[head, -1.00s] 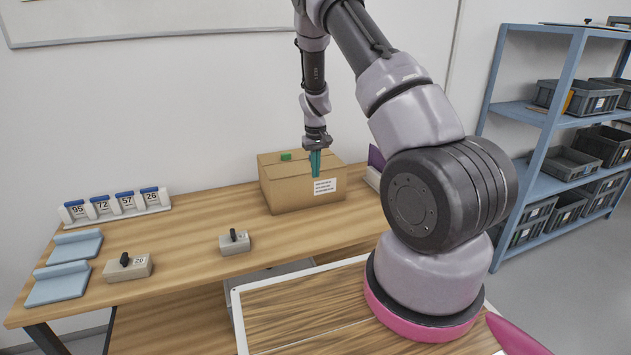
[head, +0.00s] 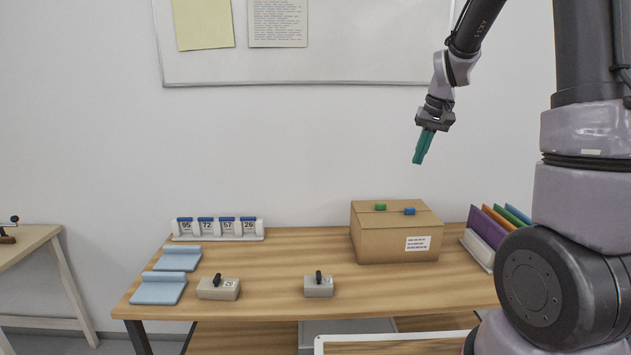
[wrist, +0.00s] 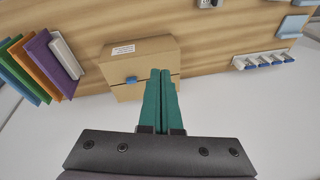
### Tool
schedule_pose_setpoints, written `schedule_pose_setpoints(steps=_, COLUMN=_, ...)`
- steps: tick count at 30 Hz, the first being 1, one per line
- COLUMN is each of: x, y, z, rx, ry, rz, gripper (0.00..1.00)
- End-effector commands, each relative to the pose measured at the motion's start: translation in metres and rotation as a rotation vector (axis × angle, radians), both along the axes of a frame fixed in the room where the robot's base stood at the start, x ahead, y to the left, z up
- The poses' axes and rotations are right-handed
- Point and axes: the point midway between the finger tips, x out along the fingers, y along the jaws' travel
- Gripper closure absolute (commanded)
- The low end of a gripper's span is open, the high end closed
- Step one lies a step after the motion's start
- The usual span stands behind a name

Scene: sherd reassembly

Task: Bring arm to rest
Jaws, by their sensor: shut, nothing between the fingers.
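My gripper (head: 423,147) has teal fingers and hangs in the air above the cardboard box (head: 390,240) in the head view. Its fingers are shut with nothing between them. In the wrist view my gripper (wrist: 160,75) points toward the same cardboard box (wrist: 135,55), and its fingertips overlap the box in the picture. The head view shows a clear gap between fingers and box. My arm is raised at the right of the head view.
The table (head: 270,285) carries two grey blocks with black knobs (head: 218,289) (head: 318,287), light blue rests (head: 158,290), a numbered rack (head: 218,229) and coloured folders (head: 490,228). A green piece (head: 380,207) and a blue piece (head: 409,211) are on the box. Air above the table's left is free.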

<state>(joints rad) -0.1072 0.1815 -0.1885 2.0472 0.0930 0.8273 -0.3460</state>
Motion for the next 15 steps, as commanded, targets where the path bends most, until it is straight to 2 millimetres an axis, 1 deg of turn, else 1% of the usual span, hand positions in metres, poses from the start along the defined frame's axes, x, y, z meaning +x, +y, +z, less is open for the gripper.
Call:
schedule_pose_setpoints(steps=1, x=-0.017, y=0.003, z=0.024, rx=0.016, ry=-0.032, rz=-0.016, gripper=1.00)
schedule_pose_setpoints(steps=3, x=-0.039, y=0.007, z=0.048, rx=0.036, ry=-0.066, rz=-0.037, gripper=1.00)
schedule_pose_setpoints(steps=5, x=-0.060, y=0.010, z=0.067, rx=0.050, ry=-0.093, rz=-0.055, gripper=1.00)
schedule_pose_setpoints(steps=6, x=-0.074, y=0.012, z=0.078, rx=0.059, ry=-0.112, rz=-0.065, gripper=1.00)
schedule_pose_setpoints(steps=8, x=-0.096, y=0.015, z=0.093, rx=0.072, ry=-0.139, rz=-0.083, gripper=1.00)
schedule_pose_setpoints(steps=9, x=-0.110, y=0.017, z=0.102, rx=0.079, ry=-0.160, rz=-0.094, gripper=1.00)
schedule_pose_setpoints(steps=11, x=-0.132, y=0.020, z=0.113, rx=0.089, ry=-0.187, rz=-0.109, gripper=1.00)
schedule_pose_setpoints(steps=12, x=-0.147, y=0.021, z=0.120, rx=0.094, ry=-0.206, rz=-0.120, gripper=1.00)
schedule_pose_setpoints(steps=15, x=-0.183, y=0.025, z=0.131, rx=0.105, ry=-0.251, rz=-0.146, gripper=1.00)
